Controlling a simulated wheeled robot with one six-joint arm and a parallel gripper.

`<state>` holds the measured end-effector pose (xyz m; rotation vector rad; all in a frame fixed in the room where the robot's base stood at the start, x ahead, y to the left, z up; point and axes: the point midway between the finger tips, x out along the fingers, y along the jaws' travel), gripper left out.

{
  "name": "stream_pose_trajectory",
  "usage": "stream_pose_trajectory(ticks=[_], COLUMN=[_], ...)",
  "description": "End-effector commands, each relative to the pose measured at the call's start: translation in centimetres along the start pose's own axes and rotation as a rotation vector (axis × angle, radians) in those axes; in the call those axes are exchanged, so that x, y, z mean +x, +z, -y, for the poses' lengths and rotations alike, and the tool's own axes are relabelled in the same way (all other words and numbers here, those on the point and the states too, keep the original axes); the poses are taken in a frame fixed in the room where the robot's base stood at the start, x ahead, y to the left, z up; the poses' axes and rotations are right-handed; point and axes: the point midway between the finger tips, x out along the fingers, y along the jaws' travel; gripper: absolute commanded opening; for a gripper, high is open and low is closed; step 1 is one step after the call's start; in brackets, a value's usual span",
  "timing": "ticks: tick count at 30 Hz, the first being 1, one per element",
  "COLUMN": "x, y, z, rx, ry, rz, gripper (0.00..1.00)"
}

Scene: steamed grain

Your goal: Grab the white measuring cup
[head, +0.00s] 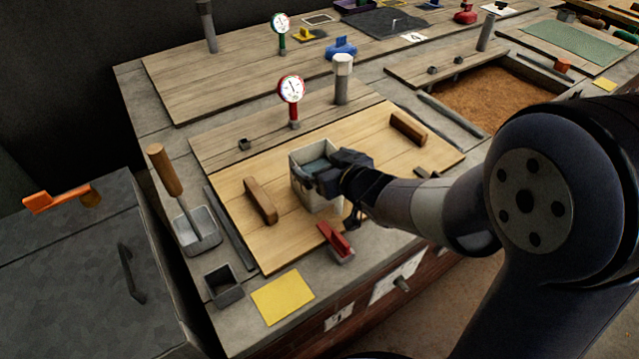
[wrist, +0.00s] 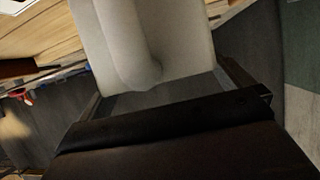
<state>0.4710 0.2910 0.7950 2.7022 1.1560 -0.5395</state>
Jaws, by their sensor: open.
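The white measuring cup (head: 299,185) is a square, off-white container standing upright on the light wooden board (head: 355,140), with something dark inside its mouth. My gripper (head: 326,176) is at its right side, close to the upper rim, and hides part of that side. In the wrist view the cup's pale wall (wrist: 185,40) fills the top middle, with a rounded vertical ridge on it. My gripper (wrist: 165,92) is open there, one finger on each side of the cup. I cannot tell whether the fingers touch it.
A brown wooden handle (head: 261,200) lies left of the cup. A small red-handled item (head: 335,240) sits just in front. A red gauge (head: 291,89) stands behind. A grey scoop box (head: 197,231) and a yellow square (head: 283,298) are at the front left.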

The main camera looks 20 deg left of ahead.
Motion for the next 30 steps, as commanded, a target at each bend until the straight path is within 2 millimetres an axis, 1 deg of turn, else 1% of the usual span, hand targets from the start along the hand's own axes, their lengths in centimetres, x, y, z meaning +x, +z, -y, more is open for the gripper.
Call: stream_pose_trajectory(ticks=[4, 5, 30], x=[-0.03, -0.04, -0.07], y=[-0.04, -0.04, -0.03], z=[0.00, 0.00, 0.01], rx=[0.000, 0.000, -0.001], ry=[0.000, 0.000, 0.000], rz=[0.000, 0.000, 0.000], gripper=[1.00, 0.98, 0.30])
